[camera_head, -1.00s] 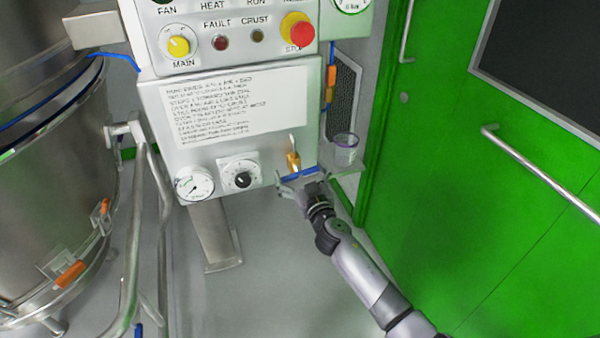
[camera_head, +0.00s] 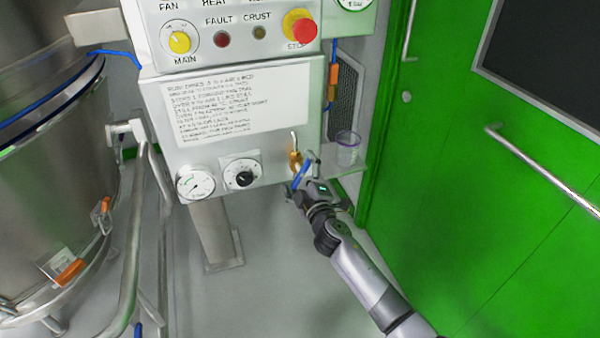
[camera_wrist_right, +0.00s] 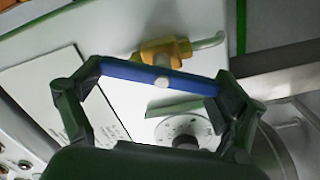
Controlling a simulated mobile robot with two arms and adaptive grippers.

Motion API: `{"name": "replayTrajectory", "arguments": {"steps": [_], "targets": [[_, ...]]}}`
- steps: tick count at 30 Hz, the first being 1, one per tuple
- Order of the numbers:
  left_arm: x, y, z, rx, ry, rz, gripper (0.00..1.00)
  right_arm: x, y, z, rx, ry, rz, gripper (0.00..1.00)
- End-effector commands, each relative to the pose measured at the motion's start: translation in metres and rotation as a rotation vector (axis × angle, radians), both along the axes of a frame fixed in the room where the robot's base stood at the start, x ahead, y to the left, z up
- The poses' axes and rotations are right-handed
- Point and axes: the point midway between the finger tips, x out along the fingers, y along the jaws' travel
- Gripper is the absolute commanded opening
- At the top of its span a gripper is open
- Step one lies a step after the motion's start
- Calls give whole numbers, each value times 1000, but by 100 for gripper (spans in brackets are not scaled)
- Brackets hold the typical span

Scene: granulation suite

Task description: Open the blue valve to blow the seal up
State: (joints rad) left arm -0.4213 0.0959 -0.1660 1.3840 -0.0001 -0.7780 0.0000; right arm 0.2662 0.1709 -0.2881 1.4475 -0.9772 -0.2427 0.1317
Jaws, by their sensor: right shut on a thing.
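The blue valve handle (camera_head: 301,173) is a flat blue lever on a brass valve body (camera_head: 295,160) at the lower right of the white control panel. In the head view the lever stands tilted, its upper end to the right. My right gripper (camera_head: 303,178) is shut on the lever. In the right wrist view the lever (camera_wrist_right: 158,76) spans between the fingers (camera_wrist_right: 160,84), one at each end, with the yellow-brass body (camera_wrist_right: 163,52) behind it. A pressure gauge (camera_head: 195,183) with a white dial sits at the panel's lower left. My left gripper is not in view.
A black regulator knob (camera_head: 243,178) is left of the valve. A clear cup (camera_head: 348,149) stands on a small shelf close right of my gripper. A steel vessel (camera_head: 50,200) fills the left, a green door (camera_head: 480,200) the right.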

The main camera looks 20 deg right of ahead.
Motion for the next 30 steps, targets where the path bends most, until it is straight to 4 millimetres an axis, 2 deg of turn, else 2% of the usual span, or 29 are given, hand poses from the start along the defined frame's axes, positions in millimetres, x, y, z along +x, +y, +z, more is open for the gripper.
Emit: {"name": "replayTrajectory", "arguments": {"steps": [6, 15, 30], "targets": [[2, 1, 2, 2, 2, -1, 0, 0, 1, -2, -198, -5, 1, 63], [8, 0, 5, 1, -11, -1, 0, 0, 1, -4, -401, -12, 1, 63], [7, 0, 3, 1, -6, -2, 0, 0, 2, -5, -519, -17, 3, 63]]}}
